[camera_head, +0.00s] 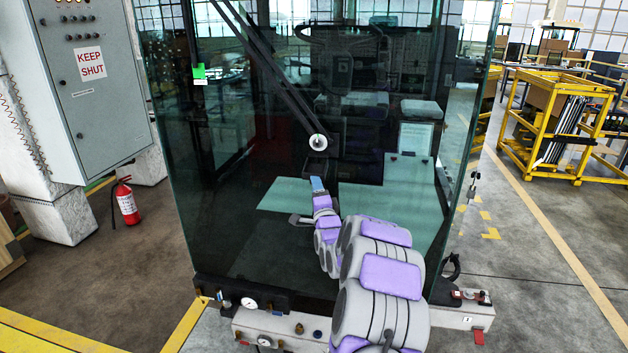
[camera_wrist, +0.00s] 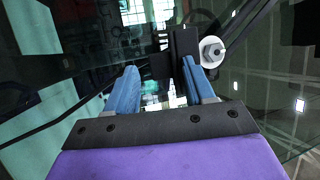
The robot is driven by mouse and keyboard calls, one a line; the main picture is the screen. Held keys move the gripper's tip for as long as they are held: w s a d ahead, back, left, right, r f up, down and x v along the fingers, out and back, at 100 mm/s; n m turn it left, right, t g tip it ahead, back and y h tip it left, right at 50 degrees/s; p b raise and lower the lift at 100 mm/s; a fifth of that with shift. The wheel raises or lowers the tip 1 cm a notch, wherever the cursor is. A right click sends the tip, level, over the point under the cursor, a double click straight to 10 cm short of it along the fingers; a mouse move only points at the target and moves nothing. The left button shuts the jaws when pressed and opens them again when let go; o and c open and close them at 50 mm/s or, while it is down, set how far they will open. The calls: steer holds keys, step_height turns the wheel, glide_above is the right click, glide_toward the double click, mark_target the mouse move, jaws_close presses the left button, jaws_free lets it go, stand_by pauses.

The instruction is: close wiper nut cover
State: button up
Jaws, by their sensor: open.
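The wiper nut (camera_head: 318,142) shows as a bright round disc with a nut at its middle, at the lower end of the black wiper arm on the cab's glass. It is uncovered, and it also shows in the wrist view (camera_wrist: 212,52), right of my fingers. A dark block (camera_head: 317,168) sits just below the nut; it looks like the open nut cover, and it shows in the wrist view (camera_wrist: 181,48) beside the nut. My gripper (camera_head: 317,184) is just below this block. Its two blue fingers (camera_wrist: 160,88) are apart with nothing between them; the right finger overlaps the block's lower part, contact unclear.
The cab's dark glass front (camera_head: 240,170) stands close before me. The long wiper arm (camera_head: 270,75) runs up and left from the nut. A grey cabinet (camera_head: 85,85) and red extinguisher (camera_head: 126,201) stand left; a yellow trolley (camera_head: 560,110) stands right. Floor between is free.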

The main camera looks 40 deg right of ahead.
steer(key=x, duration=0.3)
steer(key=shift+w+d+r, duration=0.1)
steer(key=shift+w, duration=0.3)
steer(key=shift+w+d+r+b, duration=0.15)
steer(key=shift+w+d+b, duration=0.15)
steer(key=shift+w+d, duration=0.25)
steer(key=shift+a, duration=0.3)
steer(key=shift+c, duration=0.2)
steer(key=shift+d, duration=0.1)
jaws_close()
